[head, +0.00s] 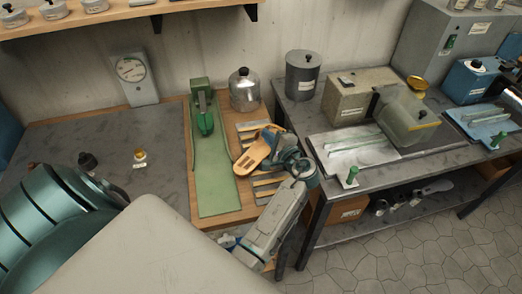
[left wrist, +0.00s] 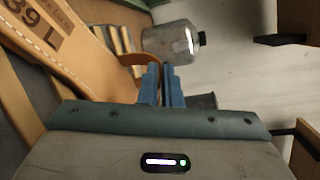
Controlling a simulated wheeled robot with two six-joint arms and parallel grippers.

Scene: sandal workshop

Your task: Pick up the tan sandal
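The tan sandal (head: 252,158) is at the slatted rack beside the green mat, its sole slanting down to the left. In the left wrist view the sandal's sole (left wrist: 62,42), printed "39 L", fills the upper left. Its brown strap (left wrist: 140,70) runs to my blue fingertips. My left gripper (head: 275,138) is at the upper end of the sandal. In the left wrist view the left fingers (left wrist: 162,85) are close together on the strap. Whether the sandal touches the slats is unclear. My right gripper is not seen.
A green mat (head: 219,185) with a green tool (head: 203,112) lies left of the rack. A glass jar (head: 244,90) stands behind, also in the left wrist view (left wrist: 170,42). The right bench holds a grey canister (head: 302,75) and boxes. A small jar (head: 140,157) stands left.

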